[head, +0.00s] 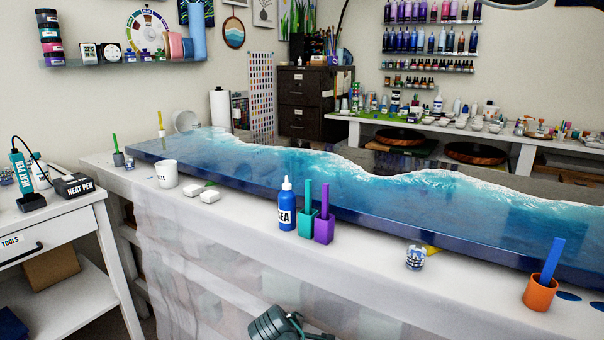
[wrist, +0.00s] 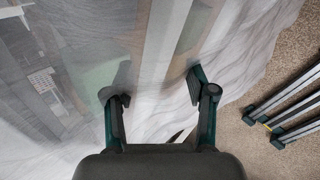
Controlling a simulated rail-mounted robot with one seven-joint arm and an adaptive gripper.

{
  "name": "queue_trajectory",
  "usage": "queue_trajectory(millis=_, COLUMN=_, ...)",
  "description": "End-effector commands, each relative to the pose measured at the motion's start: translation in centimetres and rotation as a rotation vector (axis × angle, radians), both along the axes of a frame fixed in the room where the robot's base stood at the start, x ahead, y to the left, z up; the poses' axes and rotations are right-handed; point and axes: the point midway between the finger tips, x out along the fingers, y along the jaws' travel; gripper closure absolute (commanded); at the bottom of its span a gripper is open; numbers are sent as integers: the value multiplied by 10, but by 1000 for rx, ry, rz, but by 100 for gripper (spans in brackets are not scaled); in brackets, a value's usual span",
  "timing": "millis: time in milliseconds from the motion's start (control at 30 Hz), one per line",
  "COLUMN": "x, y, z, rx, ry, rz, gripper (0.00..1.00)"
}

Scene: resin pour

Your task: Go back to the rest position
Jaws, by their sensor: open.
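My gripper (wrist: 158,88) is open in the wrist view, its two dark fingers spread apart with nothing between them. It faces the translucent sheeting (wrist: 225,50) that hangs at the front of the worktable. In the head view, part of my gripper (head: 277,326) shows at the bottom edge, below and in front of the table; its fingertips cannot be made out there. It is apart from everything on the tabletop.
The white-covered worktable (head: 240,228) bears a blue resin wave slab (head: 270,175), a blue bottle (head: 287,212), a teal holder (head: 308,224), a purple holder (head: 324,228), an orange cup (head: 540,293) and a white cup (head: 166,174). A side table (head: 50,222) stands left.

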Motion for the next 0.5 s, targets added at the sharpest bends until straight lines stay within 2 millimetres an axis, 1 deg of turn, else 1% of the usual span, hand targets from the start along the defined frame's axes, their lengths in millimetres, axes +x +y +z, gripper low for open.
queue_trajectory(millis=33, x=-7, y=-9, z=-27, rx=32, ry=53, rz=-68, gripper=44)
queue_trajectory(millis=67, x=-11, y=-13, z=-42, rx=55, ry=82, rz=-110, gripper=44)
queue_trajectory(millis=100, x=-18, y=-19, z=-62, rx=81, ry=121, rz=-167, gripper=44)
queue_trajectory(millis=167, x=-29, y=-28, z=-89, rx=116, ry=177, rz=-252, gripper=44)
queue_trajectory(millis=200, x=-37, y=-34, z=-107, rx=135, ry=212, rz=-308, gripper=44)
queue_trajectory(millis=267, x=-51, y=-44, z=-133, rx=159, ry=266, rz=-395, gripper=44)
queue_trajectory(millis=300, x=-60, y=-50, z=-149, rx=172, ry=300, rz=-450, gripper=44)
queue_trajectory(millis=367, x=-75, y=-59, z=-172, rx=188, ry=352, rz=-535, gripper=44)
queue_trajectory(millis=400, x=-85, y=-65, z=-187, rx=197, ry=385, rz=-589, gripper=44)
queue_trajectory(millis=467, x=-101, y=-74, z=-208, rx=205, ry=434, rz=-670, gripper=44)
queue_trajectory(millis=500, x=-113, y=-80, z=-222, rx=209, ry=465, rz=-723, gripper=44)
